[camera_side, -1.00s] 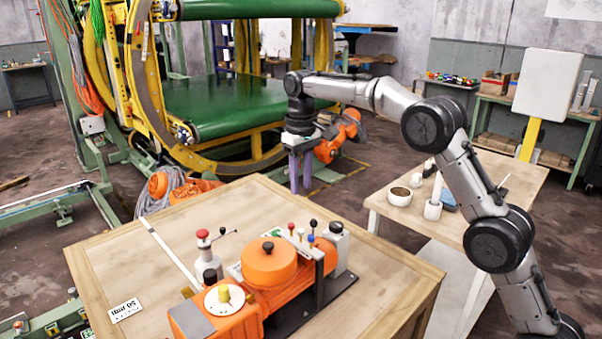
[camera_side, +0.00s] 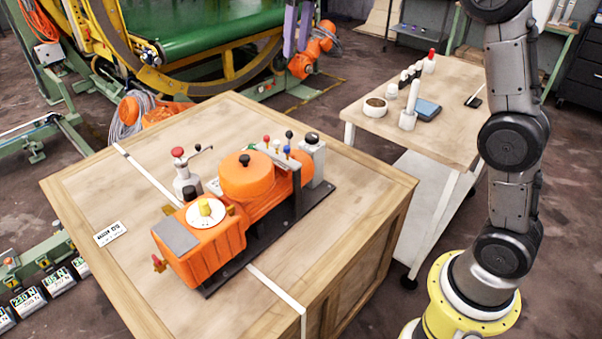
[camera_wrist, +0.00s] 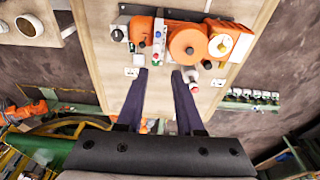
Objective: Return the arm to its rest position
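My gripper shows at the top edge of the side view (camera_side: 297,28), with only its two purple fingers in frame, pointing down. In the wrist view (camera_wrist: 160,75) the fingers are apart with nothing between them, so it is open and empty. My arm rises on the right and leaves the top of the picture; the links between are cut off. The orange machine (camera_side: 248,180) sits on the wooden crate (camera_side: 340,250), and the gripper hangs well above and behind it. The wrist view shows the machine (camera_wrist: 187,43) beyond the fingertips.
A side table (camera_side: 445,85) right of the crate holds a round bowl (camera_side: 375,107), a white cylinder (camera_side: 408,120) and a blue box (camera_side: 427,109). Behind the crate stands the large yellow ring machine with a green belt (camera_side: 190,30). The crate's front is clear.

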